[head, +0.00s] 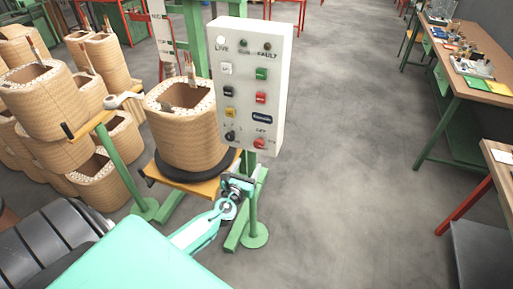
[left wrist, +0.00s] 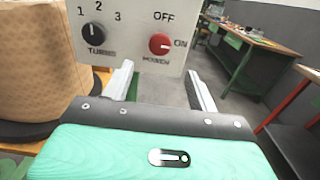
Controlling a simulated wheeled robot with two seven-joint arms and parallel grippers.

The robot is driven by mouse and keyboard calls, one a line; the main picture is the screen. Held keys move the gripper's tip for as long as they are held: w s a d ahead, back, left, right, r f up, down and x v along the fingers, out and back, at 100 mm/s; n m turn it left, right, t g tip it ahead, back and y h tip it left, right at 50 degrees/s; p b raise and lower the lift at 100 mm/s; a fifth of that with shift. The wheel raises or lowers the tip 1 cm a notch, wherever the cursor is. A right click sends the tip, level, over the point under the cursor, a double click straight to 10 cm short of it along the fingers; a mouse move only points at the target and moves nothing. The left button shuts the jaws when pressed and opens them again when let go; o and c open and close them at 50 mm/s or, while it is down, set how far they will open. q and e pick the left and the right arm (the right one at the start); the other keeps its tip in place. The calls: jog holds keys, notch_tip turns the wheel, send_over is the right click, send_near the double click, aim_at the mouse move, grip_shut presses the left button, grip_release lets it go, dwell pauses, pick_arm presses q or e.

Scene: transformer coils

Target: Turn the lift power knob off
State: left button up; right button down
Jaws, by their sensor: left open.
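The red power knob (left wrist: 160,44) is on the lower right of the white control panel (left wrist: 128,12). OFF is printed above it and ON to its right; its pale mark points toward ON. In the head view the knob (head: 260,143) sits at the panel's (head: 251,80) bottom right. My left gripper (head: 238,183) is below the panel in the head view. In the left wrist view its two fingers (left wrist: 158,76) are open and empty, spread below the knob and apart from it. My right gripper is not in view.
A black turns knob (left wrist: 93,31) is left of the red knob. A wound coil (head: 183,130) stands on the stand left of the panel, with several more coils farther left. Workbenches (head: 460,75) are at the right. The floor (head: 345,170) between is clear.

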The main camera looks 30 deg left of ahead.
aim_at(258, 146)
pick_arm(q)
jog(key=x, duration=0.8)
jog(key=shift+w+p, duration=0.2)
jog(key=shift+p, duration=0.15)
jog(key=shift+x, duration=0.8)
jog(key=shift+c, duration=0.7)
jog(key=c, duration=0.8)
jog(key=shift+f, duration=0.1)
jog(key=shift+c, duration=0.2)
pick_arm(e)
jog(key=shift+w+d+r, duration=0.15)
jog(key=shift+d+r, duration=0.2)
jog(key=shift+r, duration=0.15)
